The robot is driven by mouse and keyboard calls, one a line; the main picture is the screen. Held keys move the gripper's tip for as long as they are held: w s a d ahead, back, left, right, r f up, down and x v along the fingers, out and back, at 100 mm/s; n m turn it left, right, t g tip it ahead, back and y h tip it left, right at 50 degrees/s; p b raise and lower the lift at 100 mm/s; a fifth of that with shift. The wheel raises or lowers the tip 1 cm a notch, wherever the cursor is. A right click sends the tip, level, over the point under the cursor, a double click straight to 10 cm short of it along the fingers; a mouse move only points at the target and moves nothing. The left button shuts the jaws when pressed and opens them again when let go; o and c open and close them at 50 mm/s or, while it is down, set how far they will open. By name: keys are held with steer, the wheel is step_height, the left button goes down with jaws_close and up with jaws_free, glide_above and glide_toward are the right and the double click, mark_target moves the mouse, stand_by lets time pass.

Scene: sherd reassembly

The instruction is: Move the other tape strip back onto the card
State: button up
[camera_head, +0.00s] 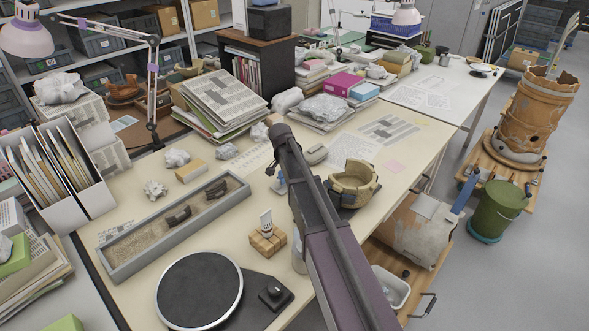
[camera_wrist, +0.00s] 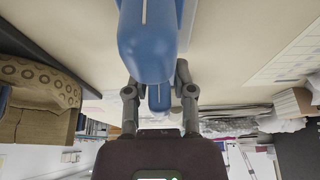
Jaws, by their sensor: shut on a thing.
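My gripper (camera_wrist: 158,92) is shut on a blue piece (camera_wrist: 159,98) that shows between its fingers in the wrist view. A large rounded blue form (camera_wrist: 146,45) with a pale line fills the top of that view; I cannot tell whether both are one thing, or whether either is the tape strip. In the head view my arm hides much of the gripper area, where a bit of blue shows above the table. A small white upright piece (camera_head: 266,221), perhaps the card, stands on a wooden block (camera_head: 268,242). I cannot make out tape on it.
A partly built pot (camera_head: 353,181) stands right of my arm; it is at the left in the wrist view (camera_wrist: 38,100). A sand tray (camera_head: 130,255) with dark sherds and a round turntable (camera_head: 199,292) lie left of my arm. Papers and books crowd the back.

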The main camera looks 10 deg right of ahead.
stand_by(0.4)
steer(key=o, duration=0.8)
